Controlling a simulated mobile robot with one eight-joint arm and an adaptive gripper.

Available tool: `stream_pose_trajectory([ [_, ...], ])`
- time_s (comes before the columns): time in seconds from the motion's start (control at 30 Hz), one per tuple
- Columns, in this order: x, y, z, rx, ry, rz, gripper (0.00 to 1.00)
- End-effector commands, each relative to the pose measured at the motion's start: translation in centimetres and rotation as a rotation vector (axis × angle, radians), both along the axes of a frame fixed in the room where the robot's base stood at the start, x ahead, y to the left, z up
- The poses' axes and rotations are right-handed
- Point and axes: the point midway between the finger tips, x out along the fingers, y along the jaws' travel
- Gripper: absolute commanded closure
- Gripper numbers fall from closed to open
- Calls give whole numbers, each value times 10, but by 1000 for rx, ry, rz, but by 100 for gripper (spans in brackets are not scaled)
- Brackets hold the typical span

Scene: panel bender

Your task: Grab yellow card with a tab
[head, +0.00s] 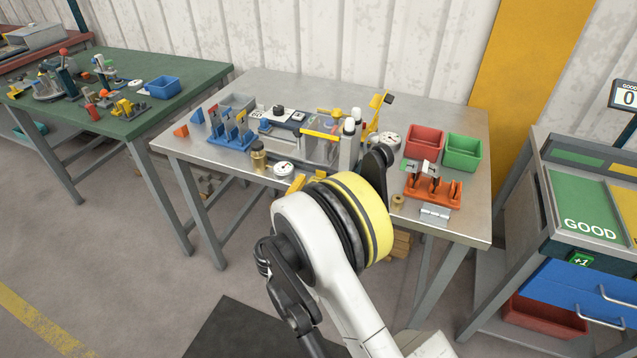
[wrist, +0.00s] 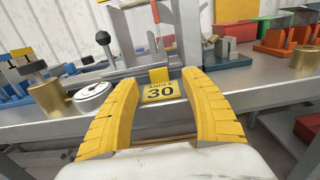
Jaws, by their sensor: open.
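The yellow card (wrist: 160,93) reads "ANGLE 30" in dark print and has a small yellow tab (wrist: 158,75) standing up from its top edge. In the wrist view it is at the front edge of the metal table, between the yellow fingers of my gripper (wrist: 160,80). The fingers are open, one on each side of the card, with a gap on both sides. In the head view my arm covers the card's area, and only yellow finger parts (head: 297,183) show beside the arm.
A brass cylinder (wrist: 48,98) and a round dial gauge (wrist: 92,94) stand left of the card. The bending machine (head: 317,145) is behind. Red (head: 424,140) and green (head: 463,152) bins and an orange rack (head: 433,190) are on the right of the table.

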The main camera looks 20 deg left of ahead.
Motion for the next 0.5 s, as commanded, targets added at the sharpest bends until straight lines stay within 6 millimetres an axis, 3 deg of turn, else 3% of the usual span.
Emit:
stream_pose_trajectory([
  [0.2, 34, -1, 0, -1, 0, -2, 46],
  [0.5, 40, -1, 3, -1, 0, 0, 46],
])
